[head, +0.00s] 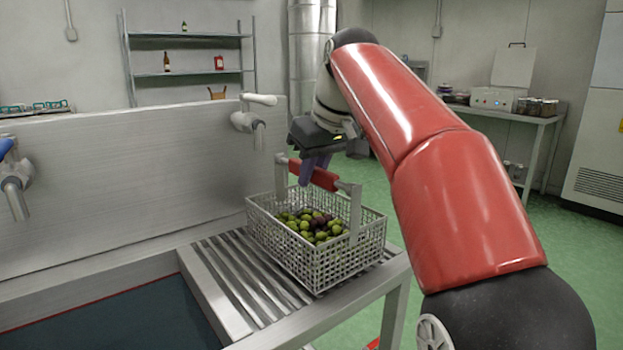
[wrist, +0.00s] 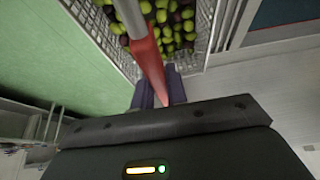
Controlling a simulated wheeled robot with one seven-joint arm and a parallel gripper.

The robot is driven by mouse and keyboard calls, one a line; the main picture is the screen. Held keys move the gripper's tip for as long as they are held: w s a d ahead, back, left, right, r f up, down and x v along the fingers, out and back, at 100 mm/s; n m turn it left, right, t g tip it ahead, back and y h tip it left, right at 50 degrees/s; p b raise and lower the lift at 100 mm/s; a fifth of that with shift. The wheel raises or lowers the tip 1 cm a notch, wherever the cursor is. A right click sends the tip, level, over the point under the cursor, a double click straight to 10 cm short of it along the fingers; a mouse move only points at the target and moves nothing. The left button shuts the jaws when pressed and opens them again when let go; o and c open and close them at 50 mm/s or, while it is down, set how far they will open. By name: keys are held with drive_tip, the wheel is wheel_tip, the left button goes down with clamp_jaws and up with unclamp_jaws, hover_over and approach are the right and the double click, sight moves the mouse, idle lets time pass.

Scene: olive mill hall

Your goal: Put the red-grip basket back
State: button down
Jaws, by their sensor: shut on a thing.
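The red-grip basket (head: 318,250) is a pale wire-mesh basket holding green and dark olives (head: 310,224). It is on or just over the slatted drainboard beside the sink, near the drainboard's right edge; I cannot tell if its bottom touches. Its handle has a red grip (head: 322,178) across the top. My gripper (head: 314,170) comes down from above and is shut on the red grip. In the wrist view, the purple-grey fingers (wrist: 158,88) sit at the red grip (wrist: 146,52), with the olives (wrist: 165,22) beyond.
The slatted drainboard (head: 222,287) has bare room left of the basket. The sink basin (head: 130,318) lies at the lower left. A tap (head: 256,122) juts from the metal backsplash (head: 120,190) behind. A side table (head: 530,116) with jars stands at the back right.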

drive_tip(key=shift+w+f, duration=0.15)
drive_tip(key=shift+f, duration=0.05)
drive_tip(key=shift+a+f, duration=0.1)
drive_tip(key=shift+f, duration=0.1)
drive_tip(key=c, duration=1.4)
unclamp_jaws()
drive_tip(key=shift+r, duration=0.5)
drive_tip(key=p+v, duration=0.1)
drive_tip(key=v, duration=1)
drive_tip(key=shift+r, duration=0.1)
